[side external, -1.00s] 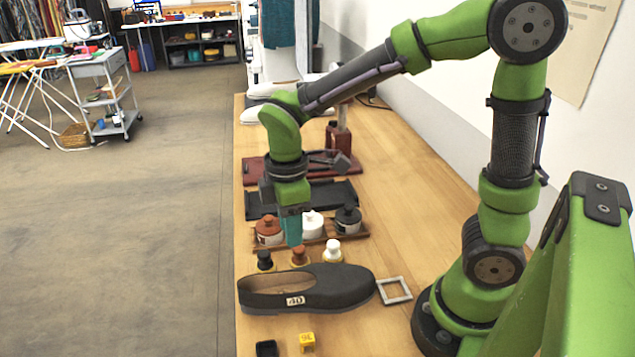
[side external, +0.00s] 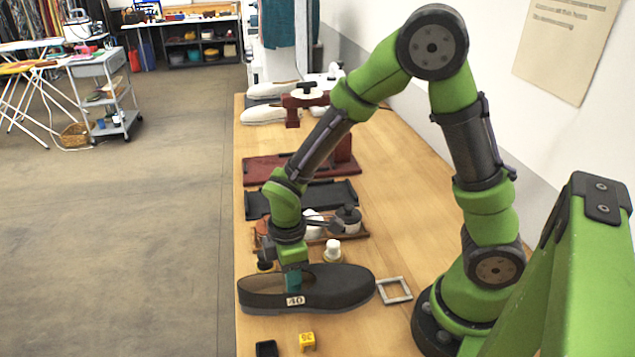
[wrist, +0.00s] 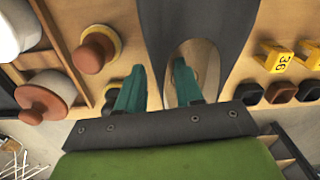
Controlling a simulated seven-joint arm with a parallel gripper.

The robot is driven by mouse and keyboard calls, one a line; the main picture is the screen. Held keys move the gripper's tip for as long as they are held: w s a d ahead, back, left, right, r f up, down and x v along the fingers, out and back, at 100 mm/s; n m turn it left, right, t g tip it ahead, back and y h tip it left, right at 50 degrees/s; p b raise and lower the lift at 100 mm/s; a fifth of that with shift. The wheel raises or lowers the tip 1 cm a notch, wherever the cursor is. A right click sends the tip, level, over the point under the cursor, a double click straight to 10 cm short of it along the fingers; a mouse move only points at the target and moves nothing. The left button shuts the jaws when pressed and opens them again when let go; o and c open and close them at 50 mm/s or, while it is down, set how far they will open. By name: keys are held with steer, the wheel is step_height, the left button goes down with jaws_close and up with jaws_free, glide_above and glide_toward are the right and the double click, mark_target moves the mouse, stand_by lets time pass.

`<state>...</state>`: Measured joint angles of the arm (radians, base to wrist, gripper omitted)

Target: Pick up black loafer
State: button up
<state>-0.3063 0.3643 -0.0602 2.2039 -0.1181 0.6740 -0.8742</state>
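The black loafer (side external: 340,285) lies on the wooden bench with its toe to the right and a "40" tag on its near side. My gripper (side external: 292,282) is low over the shoe's opening. In the wrist view, the loafer (wrist: 205,18) runs up from the fingers. My gripper (wrist: 158,88) is open there, with one teal finger over the shoe's opening and the other just outside its side. The shoe's side wall lies between them; I cannot tell whether either finger touches it.
A rack of polish jars (side external: 348,218) and small brushes, including a white-topped one (side external: 332,250), stand behind the shoe. A square frame (side external: 394,290) lies right of the toe. A yellow number marker (side external: 307,341) and a black block (side external: 266,348) are in front.

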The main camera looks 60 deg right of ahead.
steer(key=shift+c, duration=0.2)
jaws_close()
